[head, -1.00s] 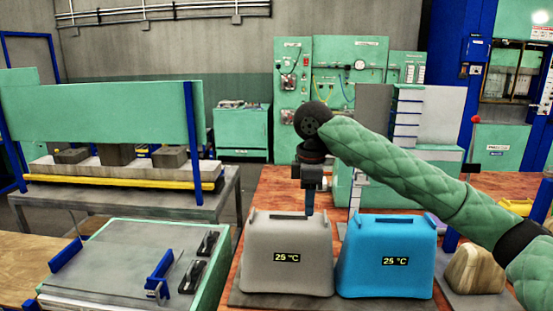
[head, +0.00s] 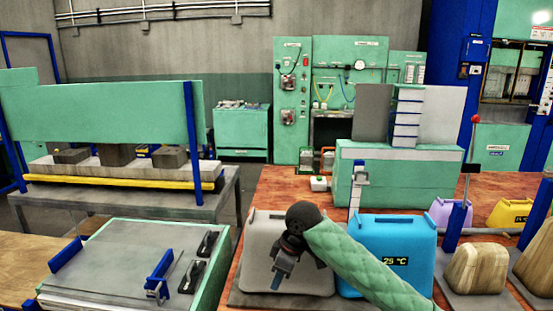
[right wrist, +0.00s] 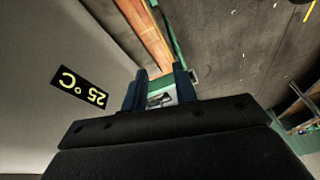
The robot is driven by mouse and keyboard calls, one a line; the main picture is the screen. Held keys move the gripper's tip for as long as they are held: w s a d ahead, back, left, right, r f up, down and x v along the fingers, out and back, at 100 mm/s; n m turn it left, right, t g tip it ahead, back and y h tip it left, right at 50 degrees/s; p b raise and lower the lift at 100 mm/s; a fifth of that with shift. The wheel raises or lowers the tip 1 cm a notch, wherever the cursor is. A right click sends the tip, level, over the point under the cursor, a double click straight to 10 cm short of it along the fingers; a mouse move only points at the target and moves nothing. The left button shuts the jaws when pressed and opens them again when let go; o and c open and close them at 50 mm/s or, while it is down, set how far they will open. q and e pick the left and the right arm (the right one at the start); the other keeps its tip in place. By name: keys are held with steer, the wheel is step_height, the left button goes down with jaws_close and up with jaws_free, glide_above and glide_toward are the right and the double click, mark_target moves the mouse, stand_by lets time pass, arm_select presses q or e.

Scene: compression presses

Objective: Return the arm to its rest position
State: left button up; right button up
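My right arm, in a green quilted sleeve, comes in from the bottom right of the head view, in front of the grey and blue boxes. Its right gripper (head: 280,277) is in front of the grey box (head: 258,237), pointing down and slightly left. In the right wrist view the two dark blue fingers (right wrist: 160,88) stand apart with nothing held between them. The grey box's wall with its "25 °C" display (right wrist: 80,87) fills the left of that view, close beside the gripper. My left gripper is not in view.
The blue box (head: 405,235) stands right of the grey one, partly behind my arm. Wooden blocks (head: 477,270) and purple and yellow boxes (head: 508,214) are at the right. A green-framed bench (head: 120,262) with blue brackets lies left. A green press (head: 100,110) stands behind it.

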steer(key=s+d+f+m+t+y, duration=0.1)
steer(key=s+f+m, duration=0.35)
steer(key=f, duration=0.85)
steer(key=s+d+f+m, duration=0.1)
steer(key=s+f+m, duration=0.1)
steer(key=s+f, duration=0.9)
steer(key=s+d+f+m+h, duration=0.1)
steer(key=s+d+f+m, duration=0.1)
steer(key=s+d+f, duration=0.2)
steer(key=s+d+f+m+h, duration=0.1)
steer(key=s+d+f, duration=0.3)
steer(key=s+f, duration=0.6)
steer(key=s+d+f+m+h, duration=0.1)
steer(key=s+d+f+m, duration=0.2)
steer(key=s+d+f, duration=0.2)
steer(key=s+f, duration=0.1)
steer(key=s, duration=0.2)
steer(key=shift+f, duration=0.4)
